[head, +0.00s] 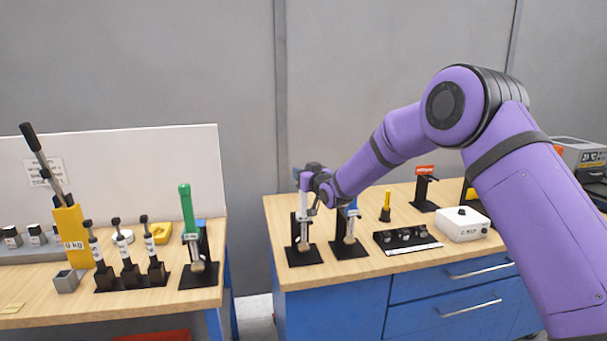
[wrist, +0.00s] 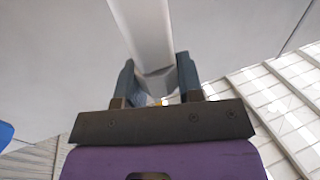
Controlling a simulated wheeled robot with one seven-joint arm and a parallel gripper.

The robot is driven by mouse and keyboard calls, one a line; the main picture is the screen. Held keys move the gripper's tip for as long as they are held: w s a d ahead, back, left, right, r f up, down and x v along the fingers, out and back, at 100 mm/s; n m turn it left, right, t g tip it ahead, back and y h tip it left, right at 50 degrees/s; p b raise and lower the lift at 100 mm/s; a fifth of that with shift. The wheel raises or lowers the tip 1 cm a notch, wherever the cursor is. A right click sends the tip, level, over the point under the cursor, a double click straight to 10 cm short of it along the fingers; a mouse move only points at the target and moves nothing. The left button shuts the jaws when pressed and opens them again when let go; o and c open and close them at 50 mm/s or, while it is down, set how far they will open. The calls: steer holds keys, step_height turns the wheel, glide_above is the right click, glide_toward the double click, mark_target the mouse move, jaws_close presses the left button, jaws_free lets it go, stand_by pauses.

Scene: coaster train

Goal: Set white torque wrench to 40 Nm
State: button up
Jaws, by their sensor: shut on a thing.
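The white torque wrench (head: 303,229) stands upright in a black stand at the left end of the right-hand bench. In the head view its upper part is mostly hidden by my gripper (head: 307,183). In the wrist view my gripper's two dark fingers (wrist: 158,80) are shut on the pale grey-white handle (wrist: 145,35) of the wrench, one on each side. The handle runs up and out of the top of that view. Any scale or number on the wrench is too small or hidden to read.
A blue-topped wrench (head: 350,225) stands close right of it. A yellow tool (head: 385,207), a red-topped stand (head: 425,188) and a white box (head: 462,223) are further right. A green-handled wrench (head: 188,210) stands on the left bench, across a gap.

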steer(key=m+t+h, duration=0.1)
steer(key=m+h, duration=0.1)
steer(key=h, duration=0.1)
steer(key=m+t+h, duration=0.1)
steer(key=m+h, duration=0.2)
steer(key=h, duration=0.1)
steer(key=shift+a+t, duration=0.2)
steer(key=shift+t, duration=0.2)
steer(key=shift+d+m+g+h, duration=0.15)
steer(key=shift+m+h, duration=1.1)
steer(key=shift+h, duration=0.75)
steer(key=shift+m+g+h, duration=0.15)
steer(key=shift+m+h, duration=1.1)
steer(key=shift+h, duration=1.05)
steer(key=o, duration=0.9)
steer(key=v, duration=1)
steer(key=shift+s, duration=0.35)
